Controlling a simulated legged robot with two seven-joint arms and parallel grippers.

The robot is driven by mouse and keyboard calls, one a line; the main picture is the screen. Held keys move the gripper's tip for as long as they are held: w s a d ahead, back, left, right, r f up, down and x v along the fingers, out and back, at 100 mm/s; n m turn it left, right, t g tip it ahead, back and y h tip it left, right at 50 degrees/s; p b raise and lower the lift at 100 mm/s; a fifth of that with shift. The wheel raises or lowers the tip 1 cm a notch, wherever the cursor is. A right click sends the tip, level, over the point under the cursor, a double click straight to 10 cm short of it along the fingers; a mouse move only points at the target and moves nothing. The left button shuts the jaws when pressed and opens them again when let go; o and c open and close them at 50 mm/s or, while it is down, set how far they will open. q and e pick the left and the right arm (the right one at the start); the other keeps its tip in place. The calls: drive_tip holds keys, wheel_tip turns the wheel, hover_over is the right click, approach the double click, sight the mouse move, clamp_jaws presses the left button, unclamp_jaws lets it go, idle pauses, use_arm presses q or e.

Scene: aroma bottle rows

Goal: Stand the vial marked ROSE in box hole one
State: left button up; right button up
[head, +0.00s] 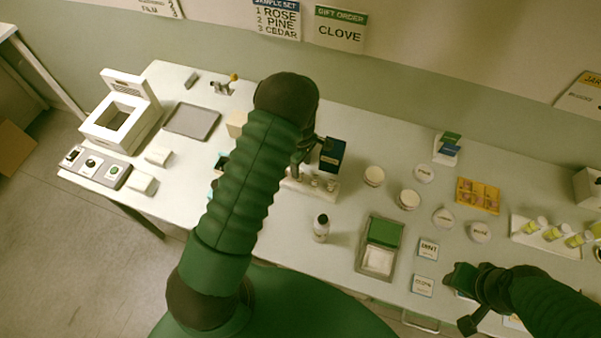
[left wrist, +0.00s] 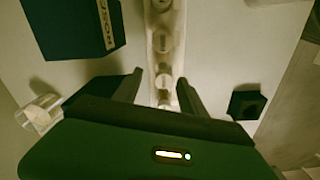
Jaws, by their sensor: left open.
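My left gripper (head: 303,170) hangs over a white rack (head: 330,195) behind my left forearm. In the left wrist view its open fingers (left wrist: 160,92) stand either side of the rack (left wrist: 176,52), with a pale round top between them and nothing visibly gripped. Several pale round tops line the rack; no ROSE mark is readable on any. A dark blue box (head: 332,153) stands beside the rack; it also shows, with part of a label, in the left wrist view (left wrist: 75,28). Numbered box holes cannot be made out. My right gripper (head: 470,295) is low at the right, its fingers unclear.
A wall sheet (head: 278,18) lists ROSE, PINE, CEDAR. A white bottle with a black cap (head: 321,229) stands in front of the rack. A tray with a green part (head: 383,245), round lids and a rack of yellow-green vials (head: 547,232) lie to the right.

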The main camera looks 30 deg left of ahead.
use_arm(q)
drive_tip(key=f, duration=0.1)
drive_tip(key=f+p, duration=0.1)
drive_tip(key=f, duration=0.1)
drive_tip(key=shift+s+f, duration=0.15)
drive_tip(key=shift+s, duration=0.2)
drive_tip(key=shift+a+f, duration=0.1)
drive_tip(key=shift+f, duration=0.1)
drive_tip(key=shift+w+f, duration=0.1)
drive_tip(key=shift+w, duration=0.05)
drive_tip(key=c, duration=0.6)
clamp_jaws()
use_arm(e)
drive_tip(key=shift+v, duration=1.15)
